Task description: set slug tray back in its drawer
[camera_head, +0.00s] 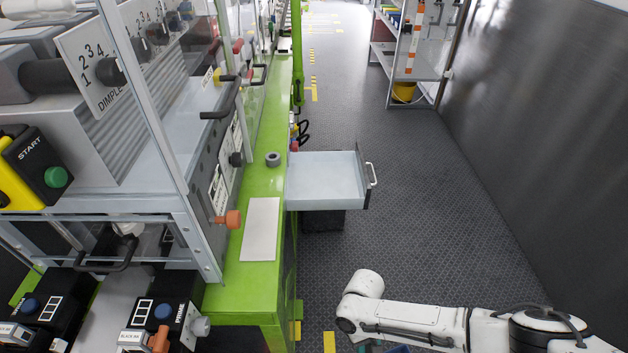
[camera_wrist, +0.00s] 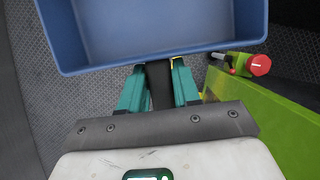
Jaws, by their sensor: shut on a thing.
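The slug tray is a blue, open-topped box; its near wall (camera_wrist: 165,60) fills the top of the wrist view, and its visible inside is empty. My gripper (camera_wrist: 158,75), with teal fingers, is shut on that near wall. In the head view only a small blue piece of the tray (camera_head: 398,350) shows at the bottom edge, beside my arm. The drawer (camera_head: 325,182) is pulled out from the green bench's right side. It is light grey, looks empty, and has a white handle (camera_head: 373,174) on its right end.
The green bench (camera_head: 262,180) carries a grey plate (camera_head: 260,228) and a small dark ring (camera_head: 273,159). Machines with knobs stand at left. A red knob on a green part (camera_wrist: 260,65) is near the tray's right. The dark aisle floor (camera_head: 420,200) is clear; shelves (camera_head: 415,50) stand far back.

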